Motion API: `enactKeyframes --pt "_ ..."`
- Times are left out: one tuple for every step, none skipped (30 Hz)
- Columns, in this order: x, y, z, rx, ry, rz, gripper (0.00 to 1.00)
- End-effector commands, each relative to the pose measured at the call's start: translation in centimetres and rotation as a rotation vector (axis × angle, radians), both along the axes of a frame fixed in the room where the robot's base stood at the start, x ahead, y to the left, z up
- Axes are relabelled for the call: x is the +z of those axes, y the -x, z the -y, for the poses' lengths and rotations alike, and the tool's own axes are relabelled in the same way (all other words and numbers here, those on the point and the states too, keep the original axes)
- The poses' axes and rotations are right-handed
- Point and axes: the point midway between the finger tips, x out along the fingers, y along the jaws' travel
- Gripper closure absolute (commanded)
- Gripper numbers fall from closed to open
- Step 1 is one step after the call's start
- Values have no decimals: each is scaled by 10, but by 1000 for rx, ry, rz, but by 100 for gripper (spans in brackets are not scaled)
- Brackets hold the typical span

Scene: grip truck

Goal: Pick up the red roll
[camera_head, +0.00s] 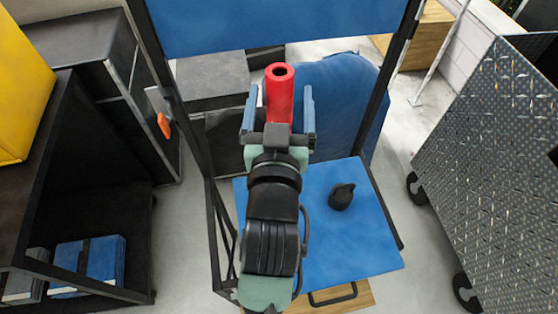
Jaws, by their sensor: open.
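The red roll (279,93) shows in the head view just beyond my wrist, with its hollow round end facing up toward the camera. My gripper (280,103) is open, with one blue-grey finger on the left of the roll and one on the right. A gap shows between the roll and at least the right finger. My gripper's palm hides the lower part of the roll, so I cannot tell what it rests on.
A blue-topped cart shelf (355,255) lies below my arm, with a black kettlebell-like object (341,196) on it. Black frame posts (393,75) rise on both sides. A blue upper panel (270,22) stands behind. A diamond-plate metal box (490,150) is at right, a dark shelf unit (140,298) at left.

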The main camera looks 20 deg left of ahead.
Motion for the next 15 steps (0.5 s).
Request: enactKeyframes --pt "2 -4 -2 0 0 1 9" --pt "1 -5 -2 0 0 1 9" --pt "1 -7 -3 0 0 1 9" --pt "1 -7 -3 0 0 1 9" --pt "1 -9 -3 0 0 1 9" --pt "2 -10 -4 0 -1 2 9" --pt "2 -12 -5 0 0 1 9" --pt "2 -15 -6 1 0 0 9" --pt "3 -19 -8 1 0 0 9" --pt "3 -22 -9 1 0 0 9" --pt "3 -26 -11 1 0 0 9" --pt "3 -30 -13 0 0 0 9" --pt "2 -34 -14 0 0 0 9" --pt "2 -37 -16 0 0 -1 9" --pt "1 -42 -17 0 -1 2 9"
